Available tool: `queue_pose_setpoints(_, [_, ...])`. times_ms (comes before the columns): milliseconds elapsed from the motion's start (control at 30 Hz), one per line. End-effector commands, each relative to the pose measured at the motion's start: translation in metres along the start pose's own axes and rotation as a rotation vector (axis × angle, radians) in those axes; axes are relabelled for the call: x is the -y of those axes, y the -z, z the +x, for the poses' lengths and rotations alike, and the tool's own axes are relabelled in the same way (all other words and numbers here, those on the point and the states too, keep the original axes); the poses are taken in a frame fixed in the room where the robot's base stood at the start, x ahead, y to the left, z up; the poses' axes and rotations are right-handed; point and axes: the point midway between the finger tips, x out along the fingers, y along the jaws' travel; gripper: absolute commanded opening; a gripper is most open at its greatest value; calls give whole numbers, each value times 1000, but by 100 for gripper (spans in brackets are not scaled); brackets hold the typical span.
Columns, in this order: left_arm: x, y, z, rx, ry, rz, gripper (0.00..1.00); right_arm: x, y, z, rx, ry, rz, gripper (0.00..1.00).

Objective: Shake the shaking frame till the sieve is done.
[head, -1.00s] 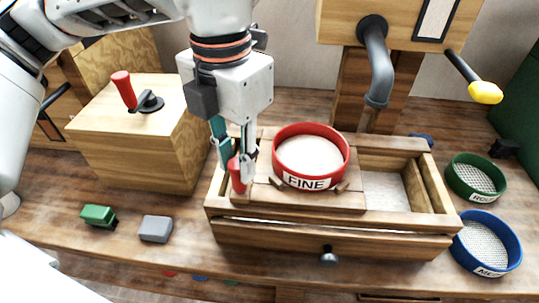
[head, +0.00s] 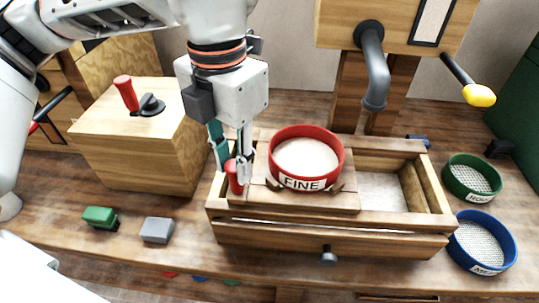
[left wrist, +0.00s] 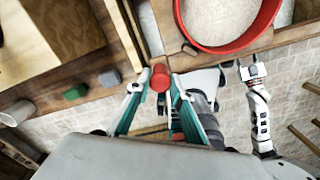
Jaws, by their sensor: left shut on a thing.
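The wooden shaking frame (head: 330,203) slides in a wooden box (head: 330,235) on the bench. The red-rimmed sieve labelled FINE (head: 306,185) sits on it, with pale material inside. My left gripper (head: 232,160) is shut on the frame's upright red handle (head: 235,178), left of the sieve. The handle top (left wrist: 160,78) shows between my left fingers in the left wrist view, and the red sieve rim (left wrist: 229,48) is up and to the right. A white arm, likely mine, shows at right in that view; its gripper (left wrist: 249,70) is too small to read.
A green-rimmed sieve (head: 472,178) and a blue-rimmed sieve (head: 482,242) lie to the right. A grey spout (head: 374,70) hangs behind the box. A wooden box with a red-handled crank (head: 126,94) stands left. Green (head: 100,217) and grey blocks (head: 157,230) lie at front left.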

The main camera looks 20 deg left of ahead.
Motion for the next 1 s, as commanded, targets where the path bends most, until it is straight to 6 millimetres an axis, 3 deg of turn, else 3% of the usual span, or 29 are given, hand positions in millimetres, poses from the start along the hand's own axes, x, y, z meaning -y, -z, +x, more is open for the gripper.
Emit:
queue_pose_setpoints(233, [-32, 19, 0, 0, -1, -4, 6, -3, 9, -2, -12, -4, -1, 40])
queue_pose_setpoints(433, [-45, 27, 0, -2, 0, 0, 6, -4, 12, -2, -15, -5, -2, 40])
queue_pose_setpoints(767, [-44, 26, 1, -2, 0, 3, 6, -3, 12, -2, -14, -5, -2, 40])
queue_pose_setpoints(1000, [-17, 11, 1, -2, 0, 6, 6, -3, 10, -2, -12, -4, -1, 40])
